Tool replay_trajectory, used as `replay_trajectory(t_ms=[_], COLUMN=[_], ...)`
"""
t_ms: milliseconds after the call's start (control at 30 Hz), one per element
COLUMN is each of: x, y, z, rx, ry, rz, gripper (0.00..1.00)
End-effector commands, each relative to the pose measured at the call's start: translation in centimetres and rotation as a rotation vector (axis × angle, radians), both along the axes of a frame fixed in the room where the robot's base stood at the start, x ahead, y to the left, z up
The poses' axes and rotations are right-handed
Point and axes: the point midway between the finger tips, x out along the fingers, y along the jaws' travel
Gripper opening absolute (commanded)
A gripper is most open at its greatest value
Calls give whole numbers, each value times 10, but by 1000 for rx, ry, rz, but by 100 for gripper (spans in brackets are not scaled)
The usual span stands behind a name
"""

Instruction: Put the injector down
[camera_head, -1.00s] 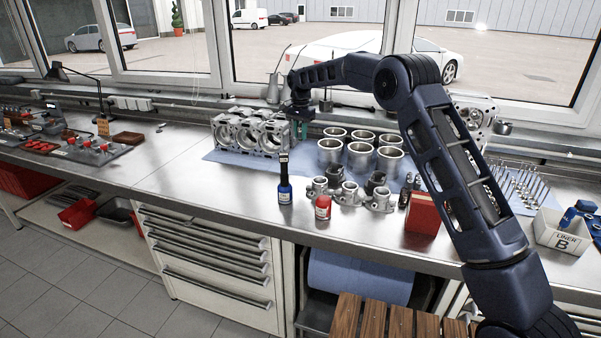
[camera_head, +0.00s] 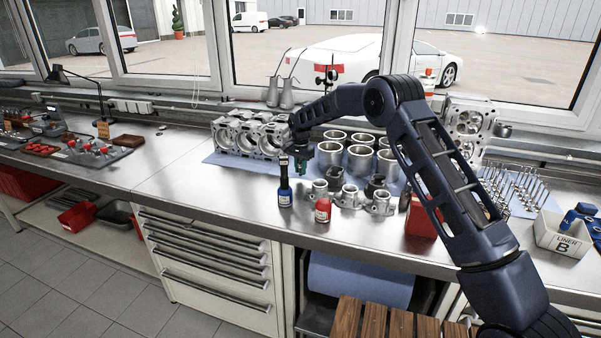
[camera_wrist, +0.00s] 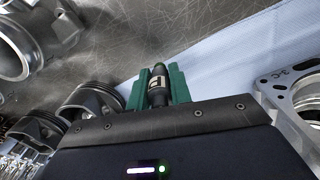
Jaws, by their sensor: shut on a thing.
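My gripper (camera_wrist: 160,88) has green fingers and is shut on the injector (camera_wrist: 158,80), a dark cylinder with a pale label mark, in the wrist view. The injector is too small to make out there. The wrist view shows bare metal bench (camera_wrist: 150,35) and blue cloth (camera_wrist: 215,60) beyond the fingers. I cannot tell whether the injector touches the bench.
Cylinder liners (camera_head: 388,161) are on the right, an engine block (camera_head: 240,137) behind left. Pistons (camera_wrist: 92,99) show in the wrist view. Bare bench (camera_head: 200,180) lies left.

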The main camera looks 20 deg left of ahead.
Motion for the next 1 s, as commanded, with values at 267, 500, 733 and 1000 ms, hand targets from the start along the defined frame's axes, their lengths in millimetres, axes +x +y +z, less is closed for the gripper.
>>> replay_trajectory(t_ms=[267, 500, 733, 1000], x=[0, 0, 0, 0], y=[0, 0, 0, 0], z=[-17, -20, -20, -16], rx=[0, -1, 0, 1], ry=[0, 1, 0, 0], rz=[0, 0, 0, 0], gripper=[0, 0, 42, 42])
